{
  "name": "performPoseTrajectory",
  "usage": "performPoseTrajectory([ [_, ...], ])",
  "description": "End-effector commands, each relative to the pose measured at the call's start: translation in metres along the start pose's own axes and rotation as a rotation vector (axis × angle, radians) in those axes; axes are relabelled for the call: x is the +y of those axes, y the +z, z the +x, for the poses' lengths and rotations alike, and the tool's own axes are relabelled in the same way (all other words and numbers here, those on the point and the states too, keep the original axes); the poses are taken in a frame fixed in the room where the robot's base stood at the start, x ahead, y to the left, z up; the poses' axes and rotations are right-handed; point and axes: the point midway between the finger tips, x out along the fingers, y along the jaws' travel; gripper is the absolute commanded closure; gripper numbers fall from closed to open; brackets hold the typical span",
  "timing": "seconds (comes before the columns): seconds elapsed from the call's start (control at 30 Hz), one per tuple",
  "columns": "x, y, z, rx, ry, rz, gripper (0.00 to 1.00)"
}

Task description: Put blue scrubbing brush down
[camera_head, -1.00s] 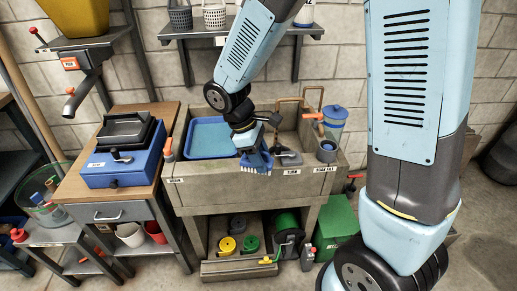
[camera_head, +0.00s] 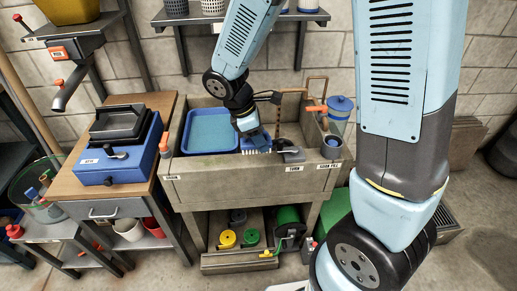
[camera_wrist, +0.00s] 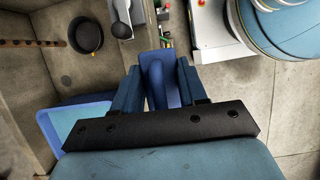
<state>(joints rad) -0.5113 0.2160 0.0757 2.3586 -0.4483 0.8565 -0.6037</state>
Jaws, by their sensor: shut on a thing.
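The blue scrubbing brush (camera_head: 259,139) is in my gripper (camera_head: 250,127), over the stone sink (camera_head: 232,172) just behind its front rim. Its pale bristles point down. I cannot tell whether they touch the sink. In the wrist view the brush's blue handle (camera_wrist: 156,80) stands between the two fingers of my gripper (camera_wrist: 157,85), which are shut on it. A blue tray (camera_head: 209,132) lies in the sink to the left of the brush; it also shows in the wrist view (camera_wrist: 62,122).
A copper pipe (camera_head: 306,98) rises behind. A blue case (camera_head: 116,163) sits on the wooden bench at left. A shelf (camera_head: 244,18) hangs above.

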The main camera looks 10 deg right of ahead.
Motion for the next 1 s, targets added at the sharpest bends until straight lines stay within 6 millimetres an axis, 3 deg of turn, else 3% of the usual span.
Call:
performPoseTrajectory([
  [0.4, 0.042, -0.016, 0.046, -0.001, -0.002, 0.002, 0.96],
  [0.67, 0.050, -0.020, 0.055, 0.000, -0.001, 0.003, 0.96],
  [1.0, 0.052, -0.032, 0.085, 0.000, -0.001, 0.002, 0.96],
])
